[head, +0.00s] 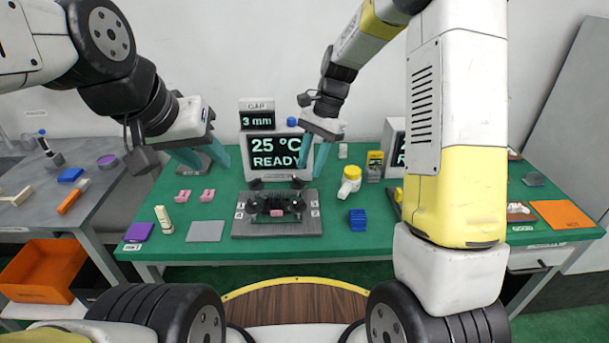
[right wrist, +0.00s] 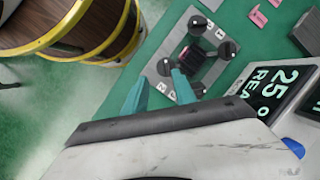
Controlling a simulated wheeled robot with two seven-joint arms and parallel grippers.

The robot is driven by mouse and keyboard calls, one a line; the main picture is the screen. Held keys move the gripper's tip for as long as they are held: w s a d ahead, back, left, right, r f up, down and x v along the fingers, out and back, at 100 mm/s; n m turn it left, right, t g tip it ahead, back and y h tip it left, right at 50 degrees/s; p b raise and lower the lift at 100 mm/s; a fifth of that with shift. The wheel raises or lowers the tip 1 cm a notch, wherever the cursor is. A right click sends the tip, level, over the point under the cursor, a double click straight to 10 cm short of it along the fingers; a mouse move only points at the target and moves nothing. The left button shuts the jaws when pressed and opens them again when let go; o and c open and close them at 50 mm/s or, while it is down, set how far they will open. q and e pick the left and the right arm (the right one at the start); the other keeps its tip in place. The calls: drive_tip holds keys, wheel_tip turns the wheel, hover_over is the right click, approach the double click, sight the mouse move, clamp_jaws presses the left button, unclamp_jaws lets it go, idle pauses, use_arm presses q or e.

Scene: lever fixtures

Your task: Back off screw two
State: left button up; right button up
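A grey fixture plate (head: 277,228) lies on the green table with several black round screw knobs around a small pink block (head: 277,212). The plate also shows in the right wrist view, with knobs at its corners, such as one knob (right wrist: 228,50). My right gripper (head: 308,170) is open and empty above the back right of the plate. In the right wrist view its teal fingers (right wrist: 157,76) are apart, near one knob. My left gripper (head: 213,166) is open and empty, left of the plate.
A display reading "25 °C READY" (head: 276,150) stands behind the plate, with a "GAP 3 mm" display (head: 257,118) above it. A blue block (head: 357,219) and a yellow-white object (head: 349,182) stand to the right. A grey pad (head: 205,232) and pink pieces (head: 207,195) lie to the left.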

drive_tip(key=m+g, duration=0.1)
approach(298, 200)
drive_tip(key=x, duration=0.8)
drive_tip(key=shift+f, duration=0.25)
drive_tip(key=shift+c, duration=0.4)
clamp_jaws()
